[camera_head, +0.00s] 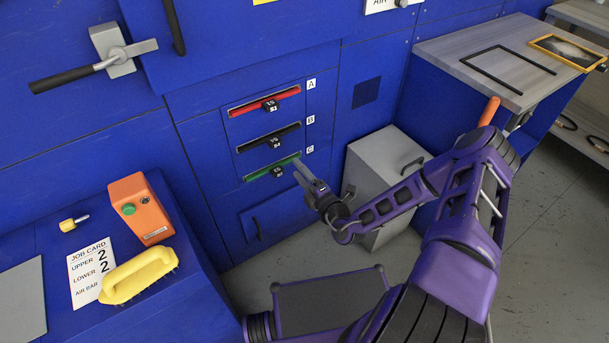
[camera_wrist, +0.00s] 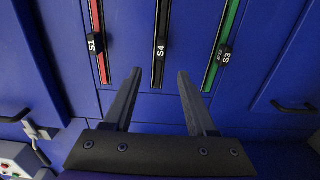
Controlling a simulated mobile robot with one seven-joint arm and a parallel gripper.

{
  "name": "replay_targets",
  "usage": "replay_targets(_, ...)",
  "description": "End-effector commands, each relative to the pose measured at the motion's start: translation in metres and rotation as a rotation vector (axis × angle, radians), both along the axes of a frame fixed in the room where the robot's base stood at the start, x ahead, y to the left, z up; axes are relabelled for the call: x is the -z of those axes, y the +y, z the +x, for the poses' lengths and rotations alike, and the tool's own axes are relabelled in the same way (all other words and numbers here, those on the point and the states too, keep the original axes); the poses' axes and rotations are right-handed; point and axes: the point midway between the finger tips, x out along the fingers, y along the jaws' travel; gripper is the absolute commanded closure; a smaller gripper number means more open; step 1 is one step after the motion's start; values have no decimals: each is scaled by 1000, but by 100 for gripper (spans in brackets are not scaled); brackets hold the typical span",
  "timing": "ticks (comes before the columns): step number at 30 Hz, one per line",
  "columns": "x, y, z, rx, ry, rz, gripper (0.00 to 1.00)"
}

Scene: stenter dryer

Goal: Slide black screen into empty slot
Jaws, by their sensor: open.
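The black screen (camera_head: 270,138) shows as a dark strip with a black tab in the middle slot, labelled B, of the blue panel. In the wrist view the black screen's tab (camera_wrist: 160,49) reads S4. I cannot tell how deep it sits. A red strip (camera_head: 262,101) fills slot A and a green strip (camera_head: 272,166) fills slot C. I cannot see a clearly empty slot. My gripper (camera_head: 299,172) is open and empty, just off the panel near slot C's right end. In the wrist view my gripper (camera_wrist: 158,76) has its fingertips either side of the black strip's line.
A grey cabinet (camera_head: 383,160) stands right of the panel. A bench (camera_head: 470,55) holds a black open frame (camera_head: 478,68) and a yellow-edged frame (camera_head: 570,50). A blue console at left carries an orange button box (camera_head: 141,208), a yellow brush (camera_head: 138,275) and a job card (camera_head: 90,268).

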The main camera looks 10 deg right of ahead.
Motion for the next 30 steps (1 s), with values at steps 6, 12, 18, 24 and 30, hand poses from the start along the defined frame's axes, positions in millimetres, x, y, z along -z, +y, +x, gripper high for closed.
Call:
replay_targets(6, 0, -8, -21, 0, 0, 0, 43)
replay_targets(12, 0, -9, -23, -1, -1, -1, 43)
replay_targets(18, 0, -9, -23, -1, 0, -1, 43)
replay_targets(24, 0, -8, -23, -5, -2, -5, 43)
replay_targets(30, 5, 34, -45, -236, -50, -191, 43)
